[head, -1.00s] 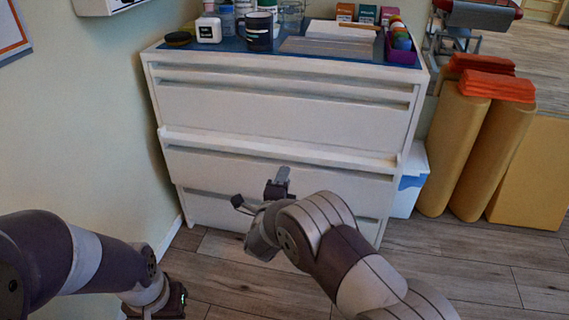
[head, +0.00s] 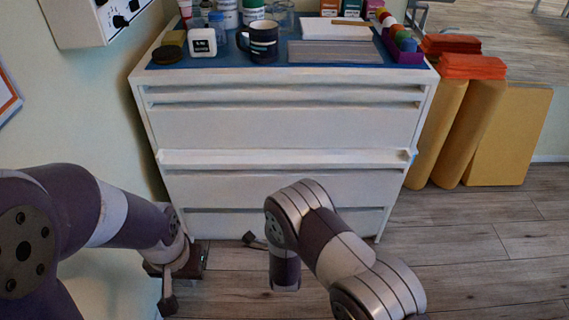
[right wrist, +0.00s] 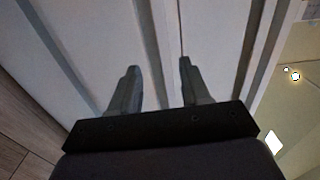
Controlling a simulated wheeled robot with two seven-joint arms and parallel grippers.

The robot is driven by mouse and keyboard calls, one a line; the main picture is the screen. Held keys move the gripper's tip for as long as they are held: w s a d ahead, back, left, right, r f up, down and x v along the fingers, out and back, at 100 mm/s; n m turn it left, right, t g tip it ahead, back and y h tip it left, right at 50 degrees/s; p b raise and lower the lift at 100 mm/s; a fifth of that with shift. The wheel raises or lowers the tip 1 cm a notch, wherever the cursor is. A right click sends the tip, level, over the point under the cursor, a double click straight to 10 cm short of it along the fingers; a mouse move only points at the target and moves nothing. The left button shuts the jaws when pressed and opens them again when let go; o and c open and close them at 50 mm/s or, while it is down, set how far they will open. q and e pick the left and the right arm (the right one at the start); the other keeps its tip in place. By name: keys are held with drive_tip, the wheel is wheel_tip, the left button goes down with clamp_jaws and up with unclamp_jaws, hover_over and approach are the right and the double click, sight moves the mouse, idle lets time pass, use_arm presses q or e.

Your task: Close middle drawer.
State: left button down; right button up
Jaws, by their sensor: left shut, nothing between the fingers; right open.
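The white drawer unit (head: 290,128) stands ahead in the head view. Its middle drawer (head: 340,186) sticks out a little, its top edge forming a ledge below the top drawer front. My right gripper (right wrist: 157,70) is open and empty in the right wrist view, its fingers pointing at the white drawer fronts; I cannot tell whether they touch. In the head view my right arm hides most of that gripper, low before the unit. My left gripper (head: 168,303) is shut and empty, low at the left, apart from the unit.
On the unit's top are a dark mug (head: 262,42), bottles, boxes and a purple tray (head: 405,54). Yellow bolsters (head: 478,130) with orange towels (head: 472,66) stand at the right. A wall box (head: 88,22) hangs at upper left. The wooden floor at the right is clear.

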sight(285, 167)
drive_tip(key=w+b, duration=0.5)
drive_tip(key=w, duration=0.6)
drive_tip(key=shift+w+d+f, duration=0.1)
drive_tip(key=shift+w+d, duration=0.05)
drive_tip(key=shift+w, duration=0.15)
drive_tip(key=shift+w+r, duration=0.2)
drive_tip(key=shift+w, duration=0.3)
clamp_jaws()
